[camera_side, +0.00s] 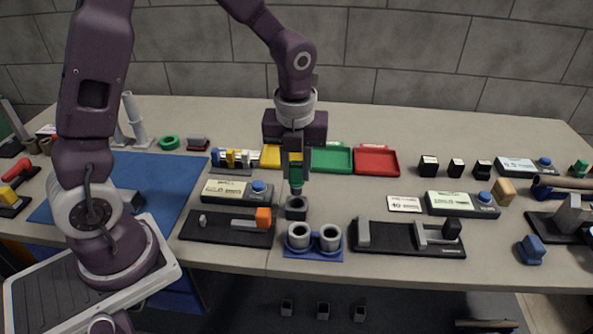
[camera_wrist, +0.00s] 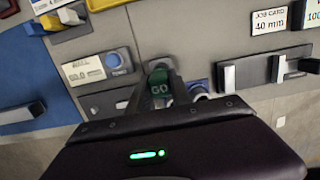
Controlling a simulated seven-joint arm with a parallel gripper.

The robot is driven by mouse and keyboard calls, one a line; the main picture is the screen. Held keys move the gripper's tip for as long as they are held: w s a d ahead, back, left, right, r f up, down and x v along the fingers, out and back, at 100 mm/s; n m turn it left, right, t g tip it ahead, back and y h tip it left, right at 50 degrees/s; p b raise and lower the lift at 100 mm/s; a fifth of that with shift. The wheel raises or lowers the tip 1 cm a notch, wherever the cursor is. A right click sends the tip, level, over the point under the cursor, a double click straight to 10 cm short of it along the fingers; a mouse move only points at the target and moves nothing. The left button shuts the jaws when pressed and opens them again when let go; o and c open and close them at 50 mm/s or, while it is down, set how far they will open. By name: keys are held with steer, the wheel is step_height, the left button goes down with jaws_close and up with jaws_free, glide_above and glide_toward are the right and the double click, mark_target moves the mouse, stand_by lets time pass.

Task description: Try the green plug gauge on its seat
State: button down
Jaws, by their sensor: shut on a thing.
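The green plug gauge (camera_side: 295,173) hangs upright in my gripper (camera_side: 296,160), its dark lower end pointing down. In the wrist view its green part, marked GO (camera_wrist: 160,88), shows between the two fingers (camera_wrist: 165,90). Straight below it in the side view stands a small dark square block (camera_side: 296,208). The gauge's lower end is close above this block; I cannot tell whether they touch. In front of the block, a blue plate (camera_side: 313,256) carries two grey rings (camera_side: 298,236) (camera_side: 330,237). The wrist view hides most of the block and rings behind the fingers.
To the left are a grey display box (camera_side: 237,192) and a black fixture with an orange block (camera_side: 263,217). To the right is a black gauge stand (camera_side: 410,240). Green (camera_side: 332,170) and red (camera_side: 377,171) trays lie behind. Bare table lies right of my gripper.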

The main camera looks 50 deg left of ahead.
steer(key=s+d+r, duration=0.4)
steer(key=s+d, duration=0.1)
steer(key=d, duration=0.2)
steer(key=shift+r, duration=0.25)
steer(key=shift+f, duration=2.65)
steer(key=shift+f, duration=2)
steer(key=c, duration=1.1)
jaws_free()
